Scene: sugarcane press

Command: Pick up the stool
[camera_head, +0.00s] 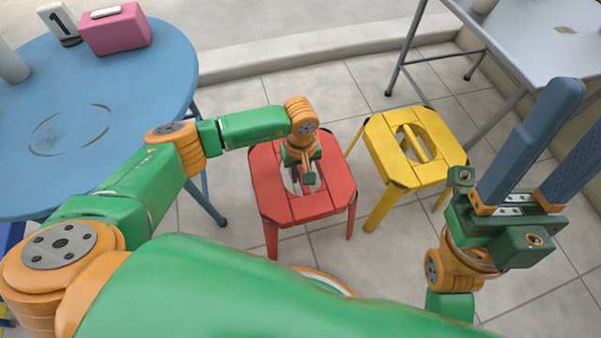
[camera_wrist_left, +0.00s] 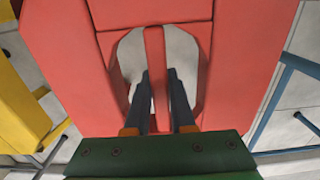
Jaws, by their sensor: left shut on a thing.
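A red stool (camera_head: 336,183) with an oval hole in its seat stands on the tiled floor in the middle of the head view. A slat crosses the hole. My left gripper (camera_head: 308,179) points down into the hole from above. In the left wrist view, the red seat (camera_wrist_left: 60,45) fills most of the picture. There the dark fingers of the left gripper (camera_wrist_left: 160,75) lie on either side of the central slat (camera_wrist_left: 155,50), shut on it. My right gripper (camera_head: 580,120) is raised at the right, open and empty, with its blue fingers apart.
A yellow stool (camera_head: 388,150) stands close to the right of the red one. A round blue table (camera_head: 150,85) with a pink box (camera_head: 115,32) is at the left. A grey table (camera_head: 535,45) is at the upper right. Tiled floor (camera_head: 315,95) is clear behind the red stool.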

